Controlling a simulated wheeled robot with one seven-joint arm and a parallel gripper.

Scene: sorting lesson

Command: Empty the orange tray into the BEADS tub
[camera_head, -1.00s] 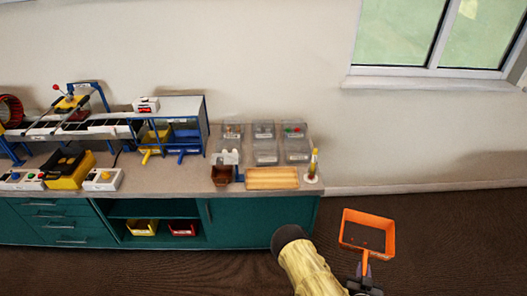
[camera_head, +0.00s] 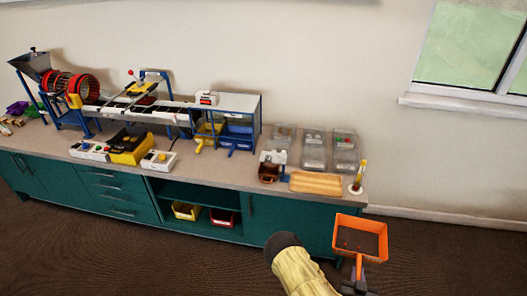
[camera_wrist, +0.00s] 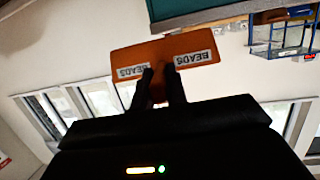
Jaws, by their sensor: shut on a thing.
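The orange tray (camera_head: 341,243) is held out in front of me, above the dark floor and apart from the bench. Its inside looks dark with a few small specks; I cannot tell what they are. My gripper (camera_head: 358,277) is shut on its handle. In the wrist view my gripper (camera_wrist: 161,86) grips the orange tray (camera_wrist: 150,52), whose two white labels read BEADS upside down. Several clear grey tubs (camera_head: 315,157) stand at the bench's right end, some with coloured contents. Their labels are too small to read, so I cannot tell which is the BEADS tub.
The bench (camera_head: 222,172) has teal cupboards. A wooden tray (camera_head: 317,183), a brown scoop-like container (camera_head: 268,172) and a yellow upright item (camera_head: 360,177) stand before the tubs. A sorting machine (camera_head: 135,100) fills the left. Floor in front is clear.

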